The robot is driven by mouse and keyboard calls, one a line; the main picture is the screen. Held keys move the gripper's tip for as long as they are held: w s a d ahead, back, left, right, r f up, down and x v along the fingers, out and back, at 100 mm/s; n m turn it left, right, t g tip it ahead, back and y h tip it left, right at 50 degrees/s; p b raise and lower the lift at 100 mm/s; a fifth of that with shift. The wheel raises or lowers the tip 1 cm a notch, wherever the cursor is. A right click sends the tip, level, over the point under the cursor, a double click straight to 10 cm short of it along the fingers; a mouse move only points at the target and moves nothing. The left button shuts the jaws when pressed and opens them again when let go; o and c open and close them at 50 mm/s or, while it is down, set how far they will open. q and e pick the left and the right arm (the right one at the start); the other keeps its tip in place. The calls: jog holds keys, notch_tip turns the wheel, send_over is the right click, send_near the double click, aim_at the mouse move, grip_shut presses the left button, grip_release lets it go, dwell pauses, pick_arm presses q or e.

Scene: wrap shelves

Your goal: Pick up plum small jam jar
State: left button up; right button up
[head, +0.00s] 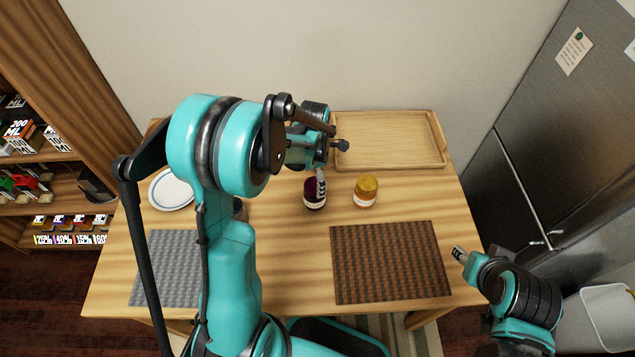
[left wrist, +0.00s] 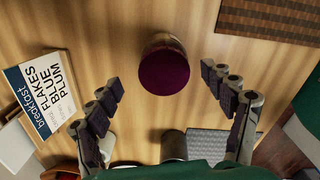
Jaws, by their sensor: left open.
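The plum jam jar (head: 315,197), small with a dark purple top and a pale label band, stands upright on the wooden table near its middle. In the left wrist view its round purple lid (left wrist: 164,71) shows from above, just beyond and between my fingers. My left gripper (head: 321,178) is open and empty at the jar; the arm partly hides it in the head view. The left wrist view shows its two fingers (left wrist: 162,82) spread wide, one on each side. My right gripper (head: 459,253) is off the table's right edge; its jaw state is unclear.
An amber jar (head: 366,191) stands close to the right of the plum jar. A wooden tray (head: 390,163) lies behind, a brown mat (head: 390,262) in front right, a grey mat (head: 165,270) and white plate (head: 171,190) at left. A breakfast box (left wrist: 42,92) shows in the left wrist view.

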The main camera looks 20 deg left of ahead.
pick_arm(q)
notch_tip(320, 180, down, 2)
jog(key=shift+s+d+f+b, duration=0.1)
jog(key=shift+s+b, duration=0.05)
jog(key=shift+b, duration=0.25)
notch_tip(320, 180, down, 5)
jog(key=shift+b, duration=1.15)
jog(key=c, duration=1.6)
